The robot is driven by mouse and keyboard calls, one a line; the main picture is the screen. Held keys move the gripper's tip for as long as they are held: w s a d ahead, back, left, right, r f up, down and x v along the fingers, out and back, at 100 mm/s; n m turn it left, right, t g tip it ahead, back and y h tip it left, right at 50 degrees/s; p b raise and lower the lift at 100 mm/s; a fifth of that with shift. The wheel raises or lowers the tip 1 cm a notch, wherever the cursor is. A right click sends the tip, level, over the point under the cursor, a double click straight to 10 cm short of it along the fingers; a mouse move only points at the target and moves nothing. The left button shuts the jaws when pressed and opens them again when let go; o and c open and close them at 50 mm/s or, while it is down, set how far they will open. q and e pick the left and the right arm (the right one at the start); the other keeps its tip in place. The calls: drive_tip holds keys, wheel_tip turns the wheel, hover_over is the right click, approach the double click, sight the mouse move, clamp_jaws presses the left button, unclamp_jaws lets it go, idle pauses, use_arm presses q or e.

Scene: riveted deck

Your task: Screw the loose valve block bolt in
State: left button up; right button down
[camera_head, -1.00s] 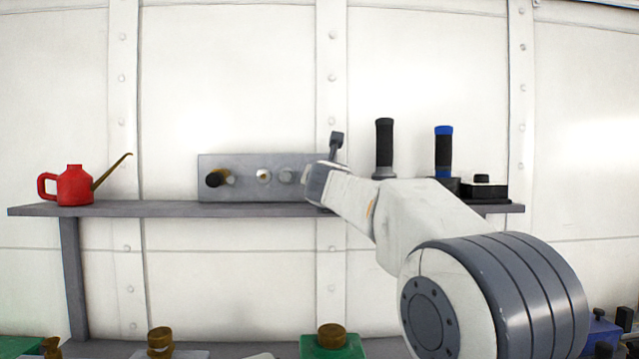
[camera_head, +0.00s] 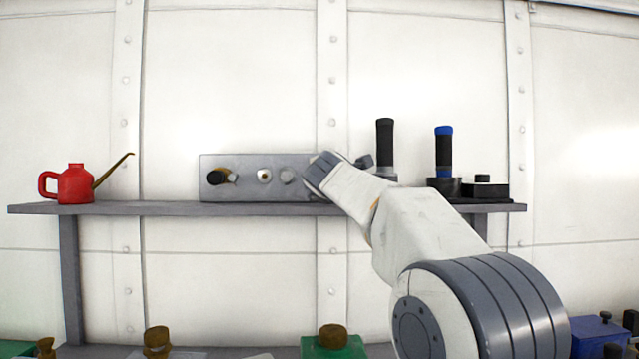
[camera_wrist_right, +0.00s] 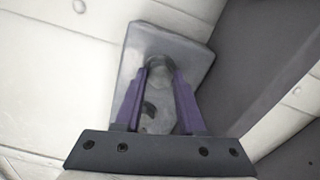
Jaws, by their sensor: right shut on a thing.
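The grey valve block (camera_head: 248,163) stands on the shelf against the wall. Its front carries a black knob (camera_head: 216,177), a pale round fitting (camera_head: 264,176) and a grey bolt head (camera_head: 287,176). My right gripper (camera_head: 312,176) is at the block's right end, where my wrist hides that part of its face. In the right wrist view, the two purple fingers (camera_wrist_right: 162,70) are shut on a dark grey bolt (camera_wrist_right: 158,62) at the block's face (camera_wrist_right: 185,48). How deep this bolt sits is hidden. My left gripper is out of view.
On the shelf (camera_head: 150,209), a red oil can (camera_head: 75,184) stands far left. A black handle (camera_head: 385,145), a blue-banded handle (camera_head: 444,150) and a black box (camera_head: 486,187) stand right of the block, behind or beside my arm. Brass-topped items line the lower edge.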

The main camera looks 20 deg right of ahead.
drive_tip(key=m, duration=0.2)
drive_tip(key=m+b, duration=0.1)
drive_tip(key=m, duration=0.1)
drive_tip(key=m+b, duration=0.1)
drive_tip(key=m, duration=0.1)
drive_tip(key=shift+f+m, duration=0.25)
drive_tip(key=shift+m, duration=0.05)
drive_tip(key=m+b, duration=0.2)
drive_tip(key=m, duration=0.3)
drive_tip(key=shift+r, duration=0.1)
idle(0.3)
drive_tip(key=c, duration=0.5)
unclamp_jaws()
drive_tip(key=shift+r, duration=0.15)
drive_tip(key=b+v, duration=0.4)
drive_tip(key=v, duration=0.6)
drive_tip(key=shift+s, duration=0.25)
